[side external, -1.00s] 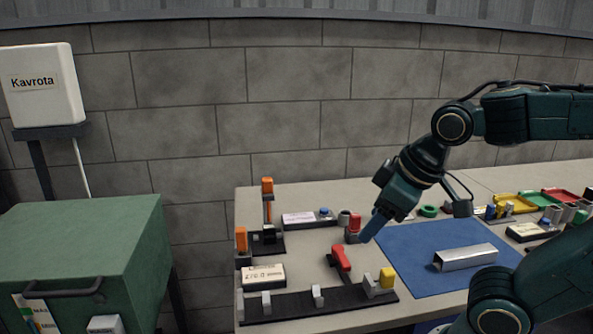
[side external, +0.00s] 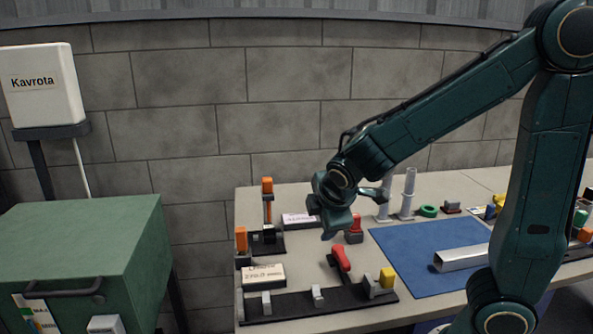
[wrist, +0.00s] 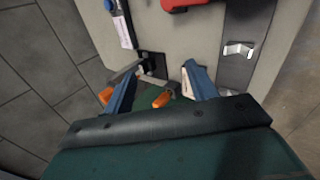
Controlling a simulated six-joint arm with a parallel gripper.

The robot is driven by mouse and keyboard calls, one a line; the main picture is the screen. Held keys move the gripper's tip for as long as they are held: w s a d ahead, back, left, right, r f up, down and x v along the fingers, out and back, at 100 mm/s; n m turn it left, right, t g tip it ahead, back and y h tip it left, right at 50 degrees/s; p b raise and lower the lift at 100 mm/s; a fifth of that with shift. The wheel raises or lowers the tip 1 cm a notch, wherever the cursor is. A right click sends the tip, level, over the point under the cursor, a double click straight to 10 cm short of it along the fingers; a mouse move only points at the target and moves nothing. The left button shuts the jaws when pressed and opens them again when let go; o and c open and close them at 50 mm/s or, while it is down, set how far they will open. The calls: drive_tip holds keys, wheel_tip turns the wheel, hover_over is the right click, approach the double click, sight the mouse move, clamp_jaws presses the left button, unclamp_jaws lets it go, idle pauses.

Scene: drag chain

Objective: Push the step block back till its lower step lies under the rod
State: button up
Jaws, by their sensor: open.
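My gripper (side external: 330,232) hangs in the air over the back left part of the table. In the wrist view, its blue fingers (wrist: 161,68) are spread wide, with nothing held between them. Beyond them is a black plate (wrist: 150,60) with a grey bar and orange-ended parts. In the side external view, this looks like the black-based fixture (side external: 267,246) with an orange-topped upright (side external: 267,190), left of my gripper and apart from it. I cannot tell for certain which parts are the step block and the rod.
A white-topped box (side external: 264,274) is at left. The blue mat (side external: 410,245) holds a metal channel (side external: 462,257). Two grey posts (side external: 408,190) stand behind it.

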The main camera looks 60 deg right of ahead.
sight(269, 230)
drive_tip(key=w+f+n+t+h, duration=0.1)
drive_tip(key=w+f+n, duration=0.1)
drive_tip(key=w+n, duration=0.1)
drive_tip(key=w+a+f+n+t+h, duration=0.1)
drive_tip(key=w+f+n, duration=0.2)
drive_tip(key=n, duration=0.3)
drive_tip(key=w+f+n+t+h, duration=0.1)
drive_tip(key=w+f+n+h, duration=0.1)
drive_tip(key=n, duration=0.3)
drive_tip(key=shift+w+a+f, duration=0.2)
drive_tip(key=shift+w, duration=0.2)
drive_tip(key=shift+w+a+f, duration=0.15)
drive_tip(key=shift+w, duration=0.25)
drive_tip(key=shift+w+a+f+n+t, duration=0.35)
drive_tip(key=shift+n, duration=0.45)
drive_tip(key=shift+w+a+f+n+t, duration=0.3)
drive_tip(key=shift+w+n+t, duration=0.05)
drive_tip(key=shift+n, duration=0.45)
drive_tip(key=shift+w+d, duration=0.1)
drive_tip(key=shift+d, duration=0.05)
drive_tip(key=shift+x, duration=6.75)
drive_tip(key=shift+d, duration=0.1)
drive_tip(key=c, duration=1)
drive_tip(key=o, duration=1)
